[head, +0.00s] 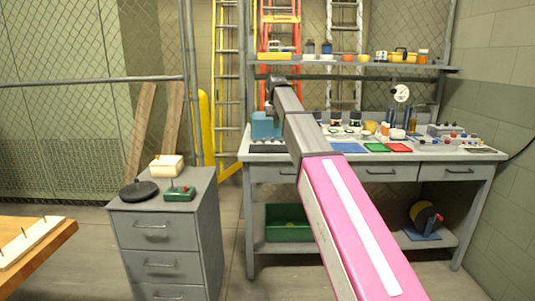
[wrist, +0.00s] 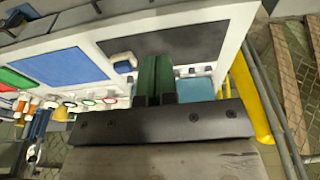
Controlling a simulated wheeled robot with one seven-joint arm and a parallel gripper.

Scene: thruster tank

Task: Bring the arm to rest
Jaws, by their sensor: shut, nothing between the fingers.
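My gripper (wrist: 155,70) shows in the wrist view as two dark green fingers side by side, pressed together with nothing between them. They stand out from a dark wrist plate, against the grey workbench top behind them. In the head view my pink and grey arm reaches forward and up to the left, over the workbench (head: 228,157). Its far end is a dark joint above the left part of the bench; the fingers cannot be made out there.
A teal bin (head: 264,127) stands at the bench's left end, close to my arm. The bench holds mats, bottles and small parts below a shelf (head: 350,64). A grey drawer cabinet (head: 163,235) stands left. Bare floor (head: 229,235) lies between cabinet and bench.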

